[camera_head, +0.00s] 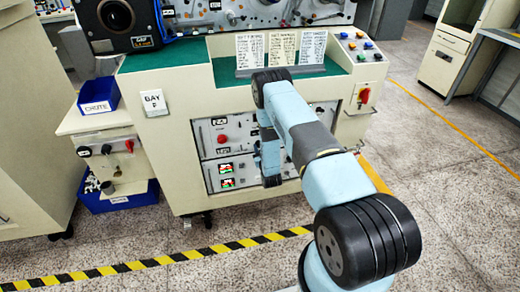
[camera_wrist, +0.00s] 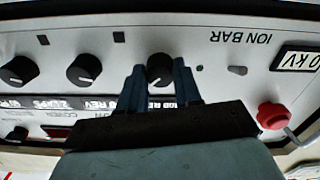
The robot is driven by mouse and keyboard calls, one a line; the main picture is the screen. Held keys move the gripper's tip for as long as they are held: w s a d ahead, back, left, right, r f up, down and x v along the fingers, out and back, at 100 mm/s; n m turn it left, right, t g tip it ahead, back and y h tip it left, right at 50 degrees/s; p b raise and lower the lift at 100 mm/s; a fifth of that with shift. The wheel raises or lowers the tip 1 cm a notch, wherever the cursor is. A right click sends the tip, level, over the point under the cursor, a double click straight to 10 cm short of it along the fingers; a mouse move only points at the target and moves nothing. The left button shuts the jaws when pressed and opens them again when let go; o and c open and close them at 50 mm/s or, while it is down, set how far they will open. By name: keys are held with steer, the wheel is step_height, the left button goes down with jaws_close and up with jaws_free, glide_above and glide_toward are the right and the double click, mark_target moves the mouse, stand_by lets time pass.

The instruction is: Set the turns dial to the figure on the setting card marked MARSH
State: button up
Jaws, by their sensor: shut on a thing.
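In the wrist view my gripper (camera_wrist: 160,82) is shut on a black round knob (camera_wrist: 160,66) with a pale pointer mark, one blue finger on each side. The panel appears upside down there. A dark strip with white lettering (camera_wrist: 100,102), partly reading "REV", runs close to the knob and passes behind my fingers. I cannot tell the knob's figure. In the head view my arm hides the gripper and this knob. Three setting cards, left (camera_head: 250,50), middle (camera_head: 283,48) and right (camera_head: 312,48), stand on the console top. Their names and figures are too small to read.
Two more black knobs (camera_wrist: 84,69) (camera_wrist: 17,72) sit beside the held one. A small toggle (camera_wrist: 237,70), a red button (camera_wrist: 272,115) and a kV display (camera_wrist: 298,60) are on its other side. A red rotary switch (camera_head: 364,96) is on the console's right.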

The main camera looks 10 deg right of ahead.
steer(key=o, duration=1)
steer(key=shift+o, duration=0.2)
steer(key=shift+s, duration=0.1)
steer(key=s, duration=1.3)
steer(key=shift+s, duration=0.3)
steer(key=shift+s+f, duration=0.1)
steer(key=shift+f, duration=0.05)
